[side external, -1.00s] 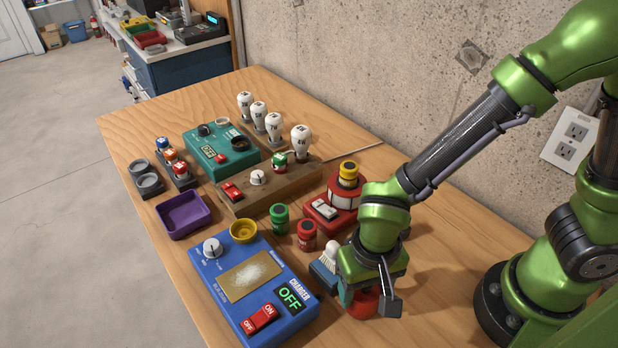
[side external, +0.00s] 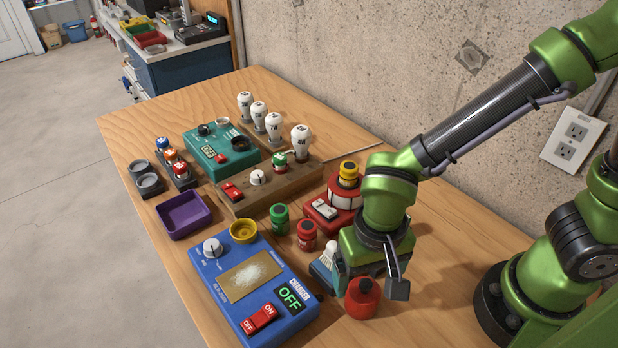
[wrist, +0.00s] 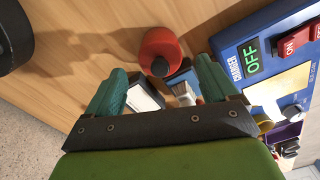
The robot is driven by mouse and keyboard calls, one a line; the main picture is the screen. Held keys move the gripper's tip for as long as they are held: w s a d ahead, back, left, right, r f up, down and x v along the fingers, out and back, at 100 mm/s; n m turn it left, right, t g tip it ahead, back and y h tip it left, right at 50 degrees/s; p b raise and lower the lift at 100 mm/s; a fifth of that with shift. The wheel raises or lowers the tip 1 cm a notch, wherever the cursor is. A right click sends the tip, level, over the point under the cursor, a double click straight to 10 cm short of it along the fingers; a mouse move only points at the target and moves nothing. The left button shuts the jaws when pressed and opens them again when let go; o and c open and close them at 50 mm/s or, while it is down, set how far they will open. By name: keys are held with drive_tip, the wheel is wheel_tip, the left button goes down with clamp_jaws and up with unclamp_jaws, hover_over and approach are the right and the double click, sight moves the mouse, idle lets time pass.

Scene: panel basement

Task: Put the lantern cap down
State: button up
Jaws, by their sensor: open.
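A red rounded piece with a small dark knob, which looks to be the lantern cap (side external: 362,299), stands on the bare wood at the table's near side. It also shows in the wrist view (wrist: 160,45), just beyond the fingertips. My gripper (wrist: 160,67) has its teal fingers spread with nothing held between them. In the side view it is behind and above the red piece, apart from it. The red lantern (side external: 344,192), with a pale band and a yellow top, stands upright behind my gripper, partly hidden by my arm.
A blue charger box (side external: 252,287) lies left of the red piece. A red jar (side external: 307,235) and a green jar (side external: 279,218) stand farther back. Bare wood lies right of my gripper.

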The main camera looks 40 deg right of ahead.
sight(366, 283)
wheel_tip(366, 283, up, 7)
drive_tip(key=shift+r, duration=0.15)
drive_tip(key=w+d+r+t+y, duration=0.1)
drive_tip(key=d+r+t, duration=0.2)
drive_tip(key=d, duration=0.6)
drive_tip(key=w+d+r+t+y, duration=0.1)
drive_tip(key=w+d+r+t, duration=0.1)
drive_tip(key=d+r+t, duration=0.2)
drive_tip(key=d+r, duration=0.3)
drive_tip(key=d, duration=0.1)
drive_tip(key=shift+w+d+n, duration=0.3)
drive_tip(key=shift+d, duration=0.1)
